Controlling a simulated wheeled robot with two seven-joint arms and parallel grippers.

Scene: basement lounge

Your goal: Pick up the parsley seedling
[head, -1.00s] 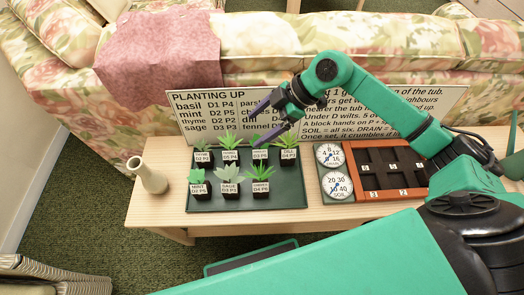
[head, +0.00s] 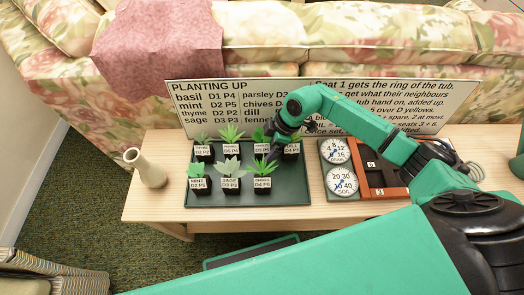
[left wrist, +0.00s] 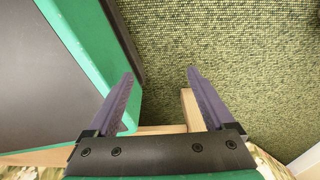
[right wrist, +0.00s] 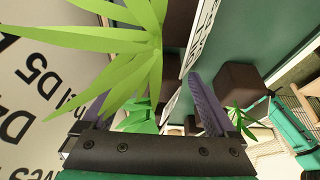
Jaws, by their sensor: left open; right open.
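Several seedlings in small dark pots with white name cards stand in two rows on a dark green tray (head: 215,203). I cannot read for certain which card says parsley. My right gripper (head: 273,153) is low over the right part of the tray, open, at the third back-row pot (head: 261,149), partly hiding it. In the right wrist view, a bright green spiky plant (right wrist: 135,50) overlaps the open right gripper (right wrist: 150,105), with a card (right wrist: 196,50) edge-on beyond the fingers. My left gripper (left wrist: 160,95) is open and empty above the carpet.
A board of planting rules (head: 225,92) stands behind the tray. Two dials (head: 341,182) and a brown seat tub (head: 370,165) are to the right, partly under my right arm. A cream vase (head: 148,168) stands at the left on the wooden table (head: 150,212).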

